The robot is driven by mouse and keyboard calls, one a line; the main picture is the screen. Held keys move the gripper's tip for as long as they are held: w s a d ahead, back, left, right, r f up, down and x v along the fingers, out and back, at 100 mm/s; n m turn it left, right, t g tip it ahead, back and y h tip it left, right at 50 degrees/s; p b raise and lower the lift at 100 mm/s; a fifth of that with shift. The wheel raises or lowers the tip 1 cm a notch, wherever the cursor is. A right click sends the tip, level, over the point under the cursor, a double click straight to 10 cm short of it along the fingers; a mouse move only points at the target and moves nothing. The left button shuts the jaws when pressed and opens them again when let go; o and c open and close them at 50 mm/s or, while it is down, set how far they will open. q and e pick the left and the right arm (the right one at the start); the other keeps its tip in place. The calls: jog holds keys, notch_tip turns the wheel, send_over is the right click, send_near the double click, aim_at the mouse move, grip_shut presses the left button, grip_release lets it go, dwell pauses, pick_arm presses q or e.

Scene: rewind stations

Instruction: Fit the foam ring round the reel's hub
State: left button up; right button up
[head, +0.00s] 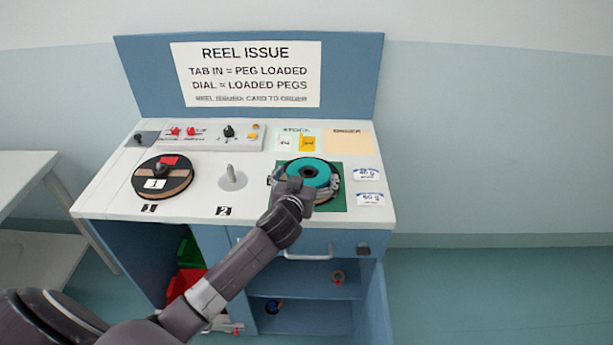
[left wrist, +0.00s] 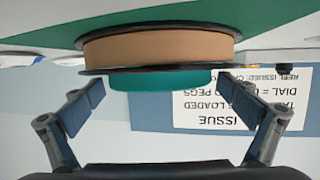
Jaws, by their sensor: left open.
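The teal foam ring (head: 316,165) lies flat on top of the reel at the right of the bench, with the dark hub showing in its hole. In the left wrist view, upside down, the ring (left wrist: 160,81) is against the black flange of the reel (left wrist: 155,48), which has a tan winding. My left gripper (head: 300,186) is at the near side of the reel. In the left wrist view its fingers (left wrist: 161,92) are open, one on each side of the ring, with gaps to it. My right gripper is not in view.
The reel is on a green mat (head: 340,205). A reel marked 1 (head: 178,185) sits at the left, and a bare peg (head: 231,175) stands at station 2. A switch panel (head: 210,136) and a tall sign board (head: 347,80) are behind. White labels (head: 367,174) lie to the right.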

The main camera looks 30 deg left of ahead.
pick_arm(q)
jog(key=shift+s+r, duration=0.1)
jog(key=b+v, duration=0.1)
jog(key=v, duration=1)
jog(key=shift+s+d+r, duration=0.1)
jog(key=shift+s+r, duration=0.1)
jog(key=shift+s, duration=0.15)
